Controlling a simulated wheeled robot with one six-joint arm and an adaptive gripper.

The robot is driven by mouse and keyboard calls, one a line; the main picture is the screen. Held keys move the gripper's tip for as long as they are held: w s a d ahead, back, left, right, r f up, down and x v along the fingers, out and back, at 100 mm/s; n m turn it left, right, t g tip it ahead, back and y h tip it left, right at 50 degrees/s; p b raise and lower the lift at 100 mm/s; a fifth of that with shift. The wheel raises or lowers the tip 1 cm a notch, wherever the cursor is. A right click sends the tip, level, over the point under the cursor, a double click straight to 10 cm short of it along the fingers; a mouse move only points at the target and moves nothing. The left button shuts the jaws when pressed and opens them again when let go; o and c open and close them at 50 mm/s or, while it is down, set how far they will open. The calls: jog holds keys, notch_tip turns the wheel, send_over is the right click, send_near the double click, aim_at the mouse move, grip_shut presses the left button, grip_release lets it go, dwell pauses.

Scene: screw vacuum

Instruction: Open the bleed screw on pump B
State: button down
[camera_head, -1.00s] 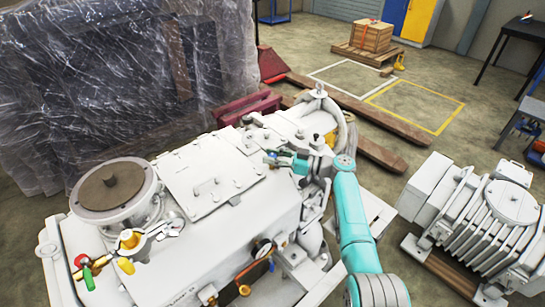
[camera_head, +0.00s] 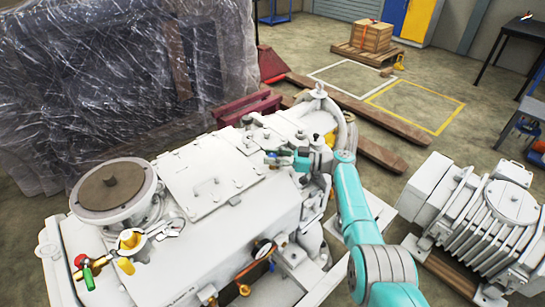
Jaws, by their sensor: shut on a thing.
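The large white pump (camera_head: 225,225) that my arm reaches over fills the lower middle of the head view. No label that reads as pump B can be made out. My gripper (camera_head: 271,159) is at the far right part of its top, beside the flat cover plate with a handle. It points left and is shut on a small part there, which I take to be the bleed screw. The screw itself is too small and too covered by the fingers to make out. How far it is turned cannot be seen.
A round flanged port (camera_head: 115,190) and a green-handled valve (camera_head: 88,278) are on the pump's left side. A ribbed white machine (camera_head: 480,215) stands to the right. A plastic-wrapped block (camera_head: 120,90) stands behind left.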

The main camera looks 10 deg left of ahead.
jog(key=c, duration=0.8)
grip_release()
jog(key=shift+f, duration=0.1)
jog(key=d, duration=1.2)
jog(key=shift+w, duration=0.1)
